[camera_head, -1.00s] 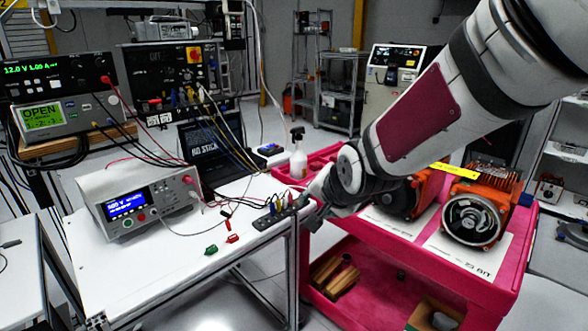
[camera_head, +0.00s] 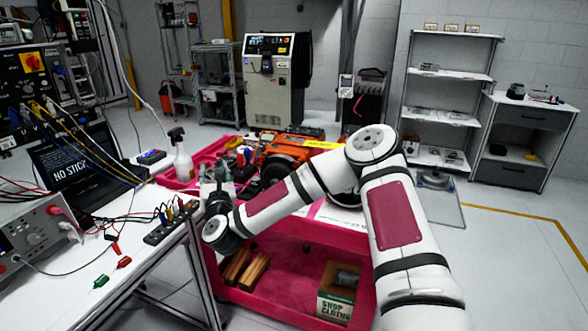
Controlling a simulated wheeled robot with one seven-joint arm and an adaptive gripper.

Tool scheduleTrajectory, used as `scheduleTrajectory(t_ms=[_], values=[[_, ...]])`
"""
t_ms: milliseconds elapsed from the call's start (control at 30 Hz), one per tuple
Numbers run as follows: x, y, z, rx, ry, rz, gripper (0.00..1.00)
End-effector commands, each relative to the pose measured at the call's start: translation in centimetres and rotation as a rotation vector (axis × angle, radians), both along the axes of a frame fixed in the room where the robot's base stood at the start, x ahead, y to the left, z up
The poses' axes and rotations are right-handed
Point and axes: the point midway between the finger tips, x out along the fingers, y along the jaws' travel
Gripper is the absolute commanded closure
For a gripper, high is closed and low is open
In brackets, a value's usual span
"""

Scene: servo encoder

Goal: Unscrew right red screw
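The orange servo motors (camera_head: 283,158) stand on top of the pink cart (camera_head: 300,232), partly hidden behind my arm. I cannot make out a red screw on them at this size. My arm comes up from the lower right, bends at the elbow and reaches left across the front of the cart. My gripper (camera_head: 216,176) seems to be at the arm's far end, above the cart's left edge and close to the white table. It is small and dark there, and its finger opening cannot be made out. I see nothing clearly held in it.
The white table (camera_head: 150,262) stands at left, with a terminal strip (camera_head: 170,222), red and green plugs and loose cables. A spray bottle (camera_head: 181,155) stands near the cart's left end. The lower shelf holds a carton (camera_head: 337,292).

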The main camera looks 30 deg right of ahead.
Motion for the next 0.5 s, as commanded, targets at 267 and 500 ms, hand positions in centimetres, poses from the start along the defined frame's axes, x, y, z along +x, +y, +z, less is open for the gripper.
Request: scheduleTrajectory(t_ms=[267, 500], values=[[-3.6, -12.3, -4.9, 0.574, -0.218, -0.428, 0.62], [-6.1, -16.3, -7.1, 0.740, -0.327, -0.598, 0.62]])
